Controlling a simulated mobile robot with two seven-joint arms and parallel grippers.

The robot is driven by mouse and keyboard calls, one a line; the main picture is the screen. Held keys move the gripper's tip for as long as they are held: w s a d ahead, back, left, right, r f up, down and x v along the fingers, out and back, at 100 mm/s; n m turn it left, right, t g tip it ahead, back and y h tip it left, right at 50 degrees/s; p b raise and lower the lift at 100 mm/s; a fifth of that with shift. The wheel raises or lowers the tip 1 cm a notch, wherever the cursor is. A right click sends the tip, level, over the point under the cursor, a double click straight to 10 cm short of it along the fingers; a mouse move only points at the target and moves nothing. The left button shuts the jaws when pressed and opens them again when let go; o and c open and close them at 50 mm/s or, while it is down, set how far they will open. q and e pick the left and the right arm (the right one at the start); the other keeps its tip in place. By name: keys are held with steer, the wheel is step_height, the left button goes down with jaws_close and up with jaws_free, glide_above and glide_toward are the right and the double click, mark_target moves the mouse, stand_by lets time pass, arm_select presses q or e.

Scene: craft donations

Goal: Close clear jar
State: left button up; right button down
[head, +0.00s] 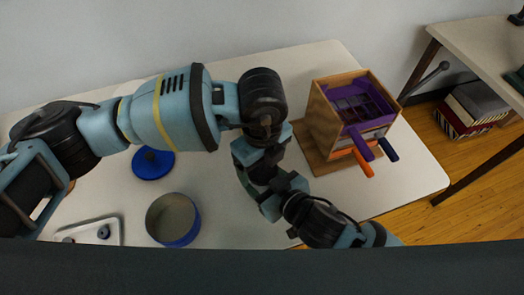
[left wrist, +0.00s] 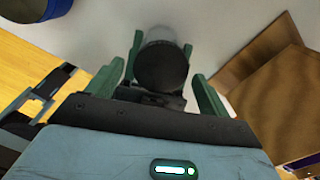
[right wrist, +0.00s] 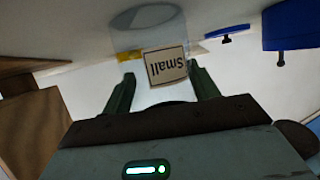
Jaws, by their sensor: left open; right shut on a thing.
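The clear jar (right wrist: 130,38), with a label reading "Small" (right wrist: 166,65), stands between the fingers of my right gripper (right wrist: 160,78), which is shut on it. In the left wrist view, a dark round disc (left wrist: 160,66) shows at the near end of the clear jar (left wrist: 160,34). It looks like a lid, but I cannot tell if it is seated. My left gripper (left wrist: 158,85) is open, its fingers on either side of the disc with gaps. Green fingers of my right gripper also show beside the jar there. In the head view, my arms hide the jar.
A blue lid (head: 152,164) and an open blue tin (head: 173,219) stand left on the table (head: 120,185). A metal tray (head: 88,224) is at front left. A wooden box with purple inside (head: 318,112) and colored handles stands close on the right.

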arm_select(q)
steer(key=shift+f, duration=0.5)
steer(key=c, duration=1)
steer(key=m, duration=0.5)
steer(key=shift+m, duration=0.3)
steer(key=m, duration=0.4)
steer(key=shift+a, duration=0.1)
steer(key=o, duration=1.1)
